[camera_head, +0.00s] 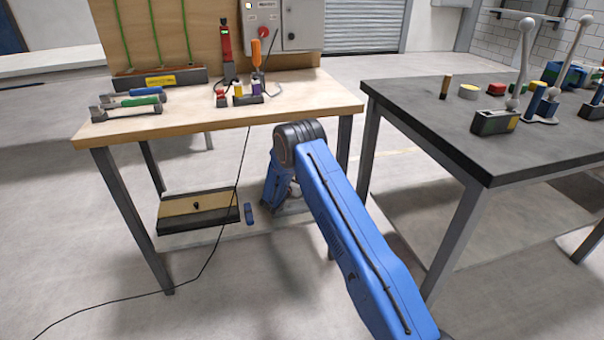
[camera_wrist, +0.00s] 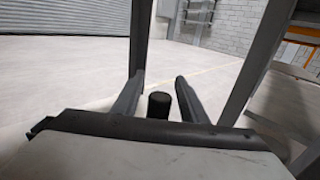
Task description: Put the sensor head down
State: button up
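My gripper (camera_wrist: 158,75) shows in the wrist view as two dark fingers that stand apart and point forward over open floor. A short black cylinder (camera_wrist: 159,105) shows low between the fingers. I cannot tell whether it is gripped there or is only in line with them, nor whether it is the sensor head. In the head view my blue arm reaches to the front right edge of the wooden bench, and its far end hangs below the bench top; the fingers are hidden there. No thing in the head view is surely the sensor head.
A dark table (camera_head: 420,100) with several parts stands right. A black cable (camera_head: 212,250) runs down to the floor.

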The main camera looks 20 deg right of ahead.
jog(key=shift+r, duration=0.1)
jog(key=v, duration=1.2)
jog(key=shift+r, duration=0.1)
jog(key=shift+a, duration=0.1)
